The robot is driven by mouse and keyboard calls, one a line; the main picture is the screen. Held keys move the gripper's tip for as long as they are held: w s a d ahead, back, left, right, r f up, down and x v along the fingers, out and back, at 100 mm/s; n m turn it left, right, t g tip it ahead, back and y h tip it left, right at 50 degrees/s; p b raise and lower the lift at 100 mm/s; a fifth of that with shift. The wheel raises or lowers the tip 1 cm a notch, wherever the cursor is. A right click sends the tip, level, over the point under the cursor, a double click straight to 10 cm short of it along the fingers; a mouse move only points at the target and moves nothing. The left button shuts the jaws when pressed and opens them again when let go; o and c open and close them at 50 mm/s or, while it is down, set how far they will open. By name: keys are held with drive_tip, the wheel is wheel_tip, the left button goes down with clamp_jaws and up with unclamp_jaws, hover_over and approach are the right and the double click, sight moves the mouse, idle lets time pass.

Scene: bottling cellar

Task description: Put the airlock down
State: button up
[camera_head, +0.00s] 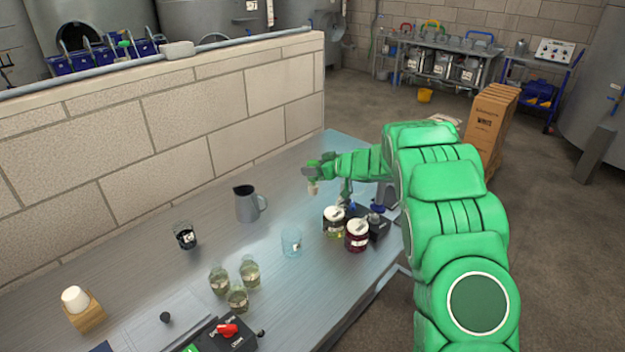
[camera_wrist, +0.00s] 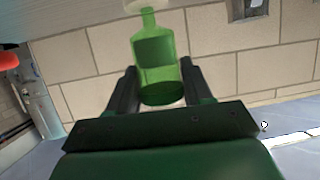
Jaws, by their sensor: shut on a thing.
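My gripper (camera_head: 316,173) is held out above the far part of the grey workbench (camera_head: 200,272). It is shut on the airlock, whose pale lower end (camera_head: 313,189) shows just below the fingers, apart from the bench top. In the wrist view the airlock (camera_wrist: 154,65) is a see-through green body with a narrower stem running to a pale end at the top edge. My gripper (camera_wrist: 158,82) has one dark finger on each side of it. The bench and wall appear upside down there, so the airlock hangs roughly upright, stem down.
Two jars with pale tops, one yellowish (camera_head: 334,224) and one dark red (camera_head: 357,238), stand below my forearm by a black device (camera_head: 378,224). A grey jug (camera_head: 247,204), a clear glass (camera_head: 291,242) and small bottles (camera_head: 220,281) stand nearer. A block wall (camera_head: 180,150) borders the bench.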

sight(315, 178)
wheel_tip(315, 178, down, 6)
drive_tip(key=w, duration=0.2)
drive_tip(key=shift+w+a+f, duration=0.15)
drive_tip(key=shift+w, duration=0.1)
idle(0.3)
drive_tip(key=o, duration=1.3)
drive_tip(key=shift+f, duration=0.1)
drive_tip(key=shift+o, duration=0.2)
drive_tip(key=shift+s+d+r, duration=0.35)
drive_tip(key=shift+d+r, duration=0.05)
drive_tip(key=shift+d, duration=0.05)
drive_tip(key=v, duration=1)
drive_tip(key=shift+s+d, duration=0.3)
